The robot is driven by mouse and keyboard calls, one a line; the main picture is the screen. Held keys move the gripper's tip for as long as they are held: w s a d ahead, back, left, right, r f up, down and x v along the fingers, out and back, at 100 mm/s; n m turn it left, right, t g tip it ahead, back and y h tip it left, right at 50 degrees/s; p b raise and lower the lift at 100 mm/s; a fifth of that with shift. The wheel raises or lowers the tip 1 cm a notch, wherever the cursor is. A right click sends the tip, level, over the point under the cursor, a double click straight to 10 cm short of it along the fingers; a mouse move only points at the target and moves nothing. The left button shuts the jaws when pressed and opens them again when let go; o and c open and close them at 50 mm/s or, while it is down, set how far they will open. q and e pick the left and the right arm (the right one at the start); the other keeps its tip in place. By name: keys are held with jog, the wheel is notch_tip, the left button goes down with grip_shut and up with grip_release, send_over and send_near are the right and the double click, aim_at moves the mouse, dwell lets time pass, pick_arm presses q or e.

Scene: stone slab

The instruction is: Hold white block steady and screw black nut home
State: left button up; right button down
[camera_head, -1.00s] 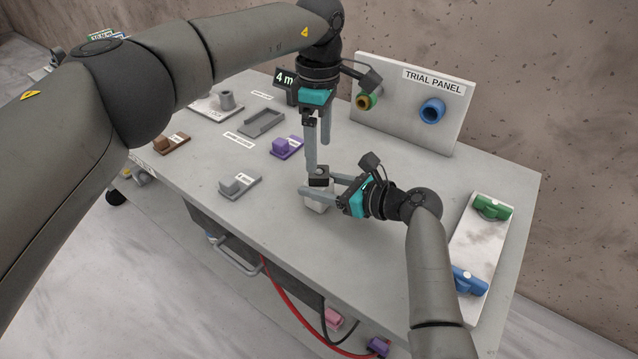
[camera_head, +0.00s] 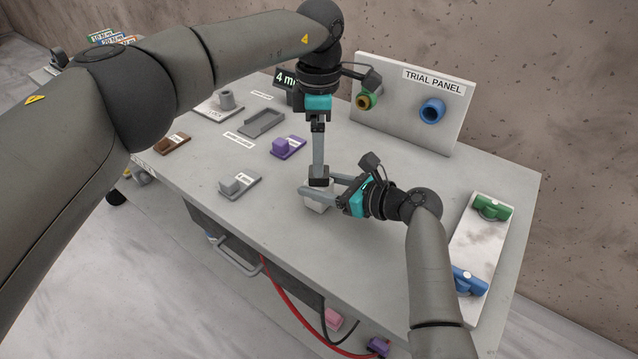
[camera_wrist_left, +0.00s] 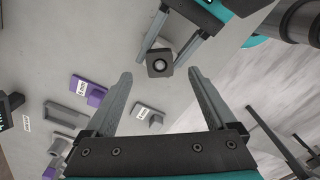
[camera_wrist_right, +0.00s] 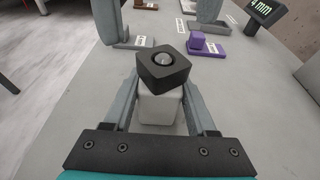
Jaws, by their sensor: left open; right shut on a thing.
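The white block (camera_head: 320,205) stands above the near middle of the table; whether it touches the table is unclear. My right gripper (camera_wrist_right: 159,88) is shut on the white block (camera_wrist_right: 160,110), one finger on each side. The black nut (camera_wrist_right: 162,70) sits on top of the block, turned at an angle to it, with a grey rounded bolt end showing in its hole. In the left wrist view the nut (camera_wrist_left: 160,65) lies between and beyond the fingers of my open left gripper (camera_wrist_left: 160,74). That gripper points down from above; in the head view its fingers overlap.
A purple block on a plate (camera_head: 288,147), a grey block (camera_head: 240,183) and a brown one (camera_head: 173,143) stand left. The trial panel (camera_head: 415,105) is behind. A tray with green and blue parts (camera_head: 478,240) lies right. The front table is clear.

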pick_arm(q)
jog(key=shift+f, duration=2.1)
grip_shut()
